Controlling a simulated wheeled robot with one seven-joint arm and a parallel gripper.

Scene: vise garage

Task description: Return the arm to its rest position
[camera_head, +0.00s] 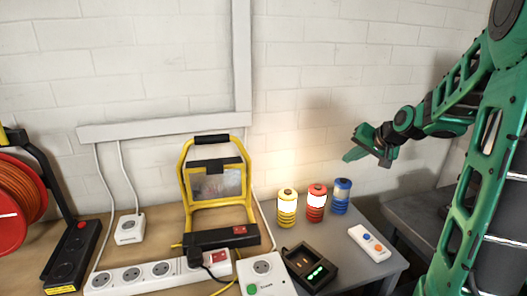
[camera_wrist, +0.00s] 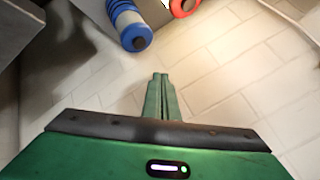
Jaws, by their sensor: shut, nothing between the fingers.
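My green arm reaches in from the right in the head view, bent at the elbow. My gripper (camera_head: 354,146) hangs in the air in front of the white brick wall, above and to the right of the blue canister. In the wrist view my gripper (camera_wrist: 160,78) shows its two green fingers together, with nothing between them. The blue canister (camera_head: 341,196) stands at the right end of a row on the workbench. It also shows in the wrist view (camera_wrist: 130,24), ahead of the fingers and apart from them.
A red canister (camera_head: 316,203) and a yellow canister (camera_head: 287,208) stand beside it. A yellow work lamp (camera_head: 217,190), power strip (camera_head: 158,271), charger (camera_head: 311,268), remote (camera_head: 369,243) and red cable reel (camera_head: 20,205) are on the workbench. A dark lower surface (camera_head: 430,215) lies at the right.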

